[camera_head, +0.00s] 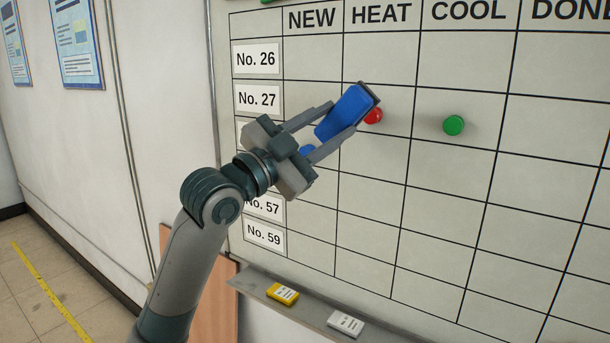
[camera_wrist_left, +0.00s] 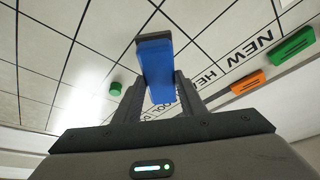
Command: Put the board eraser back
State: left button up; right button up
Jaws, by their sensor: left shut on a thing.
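The board eraser (camera_head: 344,112) is blue with a dark grey pad. My left gripper (camera_head: 338,122) is shut on it and holds it in front of the whiteboard (camera_head: 560,150), over the HEAT column near row No. 27. It is tilted in the head view. The eraser also shows between the fingers in the left wrist view (camera_wrist_left: 156,68). I cannot tell whether its pad touches the board. The tray (camera_head: 310,314) runs along the board's lower edge. My right gripper is not in view.
A yellow eraser (camera_head: 283,293) and a white one (camera_head: 346,323) lie on the tray. On the board are a red magnet (camera_head: 373,116), a green magnet (camera_head: 454,125) and a partly hidden blue one (camera_head: 307,150). Orange (camera_wrist_left: 248,82) and green (camera_wrist_left: 292,46) items sit beyond the NEW heading.

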pick_arm(q)
jog(key=s+a+f+n+t+y, duration=0.2)
jog(key=a+f, duration=0.2)
jog(key=f, duration=0.5)
jog(key=s+a+f+n+t+y, duration=0.1)
jog(key=a+f+t+y, duration=0.2)
jog(key=f, duration=0.6)
jog(key=s+a+f+n+t+y, duration=0.1)
jog(key=s+a+f+n+y, duration=0.1)
jog(key=a+f, duration=0.55)
jog(key=s+a+f+n+t+y, duration=0.1)
jog(key=s+a+f+y, duration=0.3)
jog(key=s+f, duration=0.4)
jog(key=s+a+f+n+y, duration=0.4)
jog(key=s+a+f+y, duration=0.1)
jog(key=s+f, duration=0.4)
jog(key=shift+a+f+t+y, duration=0.3)
jog(key=shift+a+t, duration=0.1)
jog(key=shift+a, duration=0.2)
